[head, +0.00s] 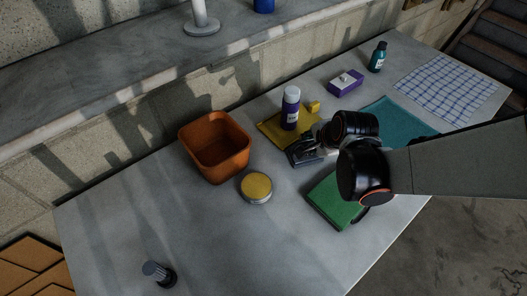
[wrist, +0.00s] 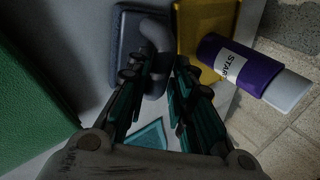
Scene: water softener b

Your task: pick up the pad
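A dark blue-grey pad with a curved grey handle lies flat on the table; its flat part (wrist: 128,40) shows beyond my fingers in the wrist view, and its edge (head: 301,160) shows under my gripper in the head view. I take this as the pad. My gripper (wrist: 167,68) is over it, pointing down, with its two fingers apart. The handle (wrist: 155,38) is at the fingertips, close to the left finger; whether they touch is not clear. In the head view my gripper (head: 308,148) and wrist hide much of the pad.
A green block-like item (head: 332,203) lies close beside the pad. A teal cloth (head: 395,118), orange bin (head: 215,150) and round yellow-topped tin (head: 256,188) stand around. The table's front left is mostly clear.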

